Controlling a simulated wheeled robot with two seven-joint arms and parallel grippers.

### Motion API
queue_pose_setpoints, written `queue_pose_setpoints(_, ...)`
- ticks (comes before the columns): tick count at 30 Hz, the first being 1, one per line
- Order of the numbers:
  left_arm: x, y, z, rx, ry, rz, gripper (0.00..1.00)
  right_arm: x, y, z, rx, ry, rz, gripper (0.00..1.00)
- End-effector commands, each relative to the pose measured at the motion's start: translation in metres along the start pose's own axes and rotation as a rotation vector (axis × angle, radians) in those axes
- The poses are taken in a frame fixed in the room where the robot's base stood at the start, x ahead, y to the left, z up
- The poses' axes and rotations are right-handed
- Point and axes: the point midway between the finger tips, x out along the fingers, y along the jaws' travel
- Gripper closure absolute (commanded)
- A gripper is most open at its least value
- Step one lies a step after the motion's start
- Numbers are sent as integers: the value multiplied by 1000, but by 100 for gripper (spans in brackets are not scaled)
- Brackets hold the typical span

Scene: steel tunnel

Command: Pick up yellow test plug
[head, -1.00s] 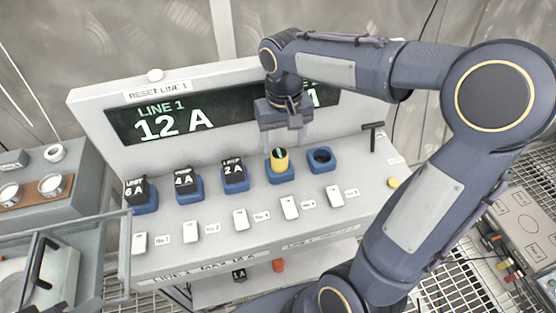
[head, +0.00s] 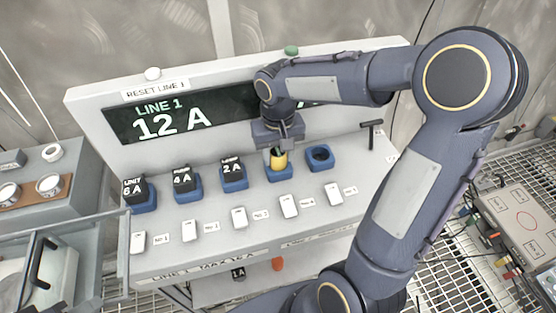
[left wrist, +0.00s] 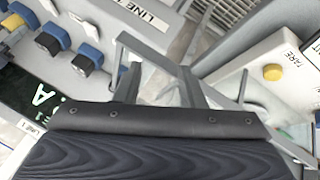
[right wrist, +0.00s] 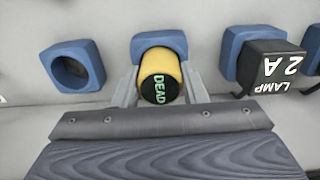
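The yellow test plug (head: 279,161) sits in a blue socket (head: 280,175), fourth from the left on the sloped grey panel. In the right wrist view the yellow plug (right wrist: 160,64) shows a black end face marked DEAD. My right gripper (head: 279,146) is just above the plug in the head view. In the right wrist view its fingers (right wrist: 160,88) stand on either side of the plug, apart, with small gaps visible. My left gripper (left wrist: 160,82) shows only in the left wrist view, open and seemingly empty, away from the plug.
Black plugs 6 A (head: 135,188), 4 A (head: 183,179) and 2 A (head: 233,171) stand left of the yellow plug. An empty blue socket (head: 320,157) is to its right, then a black T-handle (head: 371,130). White switches line the panel front. The LINE 1 display (head: 175,115) rises behind.

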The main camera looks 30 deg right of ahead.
Motion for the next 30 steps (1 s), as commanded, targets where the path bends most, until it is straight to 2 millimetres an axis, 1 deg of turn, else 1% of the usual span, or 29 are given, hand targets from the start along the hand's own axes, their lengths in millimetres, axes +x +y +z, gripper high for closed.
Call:
queue_pose_setpoints(1, 0, 0, 0, 0, 0, 0, 64, 0, 0, 0, 0, 0, 0, 74)
queue_pose_setpoints(3, 0, 0, 0, 0, 0, 0, 64, 0, 0, 0, 0, 0, 0, 83)
queue_pose_setpoints(5, 0, 0, 0, 0, 0, 0, 64, 0, 0, 0, 0, 1, 0, 90)
queue_pose_setpoints(12, 0, 0, 0, 0, 0, 0, 64, -2, 0, 0, 0, 1, 0, 90)
queue_pose_setpoints(17, 0, 0, 0, 0, 0, 0, 64, -11, 0, -1, 0, 3, -1, 90)
queue_pose_setpoints(22, 1, 0, 0, 0, 0, 0, 64, -36, -1, 1, -1, 6, -1, 90)
queue_pose_setpoints(26, 0, 0, 0, 0, 0, 0, 64, -58, -6, 21, -3, 7, -2, 90)
queue_pose_setpoints(30, 0, 0, 0, 0, 0, 0, 64, -86, -12, 43, -2, 6, -2, 90)
